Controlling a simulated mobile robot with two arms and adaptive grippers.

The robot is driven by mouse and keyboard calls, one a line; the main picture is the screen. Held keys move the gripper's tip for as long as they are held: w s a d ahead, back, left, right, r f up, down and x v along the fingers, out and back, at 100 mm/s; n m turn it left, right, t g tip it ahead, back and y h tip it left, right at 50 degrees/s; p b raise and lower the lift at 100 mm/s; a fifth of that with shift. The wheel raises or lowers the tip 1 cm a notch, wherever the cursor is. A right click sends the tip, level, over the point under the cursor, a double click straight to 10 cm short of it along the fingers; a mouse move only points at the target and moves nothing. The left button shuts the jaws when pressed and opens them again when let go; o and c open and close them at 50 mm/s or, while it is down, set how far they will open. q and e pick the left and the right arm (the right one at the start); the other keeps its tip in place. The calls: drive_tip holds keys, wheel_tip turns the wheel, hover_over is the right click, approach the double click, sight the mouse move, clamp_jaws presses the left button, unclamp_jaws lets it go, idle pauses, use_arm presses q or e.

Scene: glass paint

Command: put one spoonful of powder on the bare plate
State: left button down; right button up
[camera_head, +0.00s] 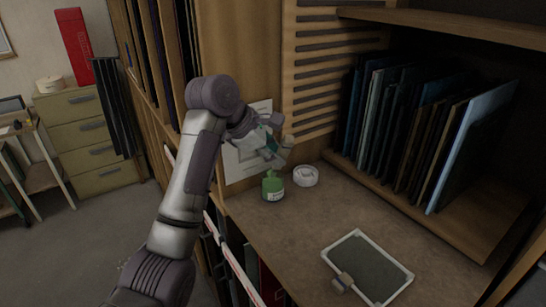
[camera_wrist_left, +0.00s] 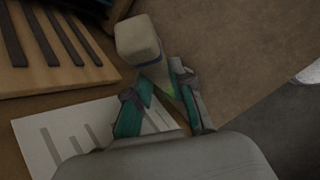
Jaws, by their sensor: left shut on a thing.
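My left gripper (camera_head: 280,148) is above and slightly behind the green jar (camera_head: 273,190) in the head view. It is shut on a pale, block-ended thing (camera_wrist_left: 138,38), which also shows in the head view (camera_head: 286,143). The jar stands upright with a pale label. A dark plate (camera_head: 370,268) with a white rim lies at the counter's front right. My right gripper is out of view.
A small round white dish (camera_head: 306,176) stands beside the jar. A rack of upright panels (camera_head: 420,125) fills the back right. The counter (camera_head: 305,225) between jar and plate is clear.

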sight(280, 147)
use_arm(q)
drive_tip(key=shift+s+d+r, duration=0.2)
drive_tip(key=shift+s+r, duration=0.1)
drive_tip(key=shift+r, duration=0.4)
drive_tip(key=shift+s+d+r, duration=0.15)
drive_tip(key=shift+s+r, duration=0.1)
drive_tip(key=shift+r, duration=2.65)
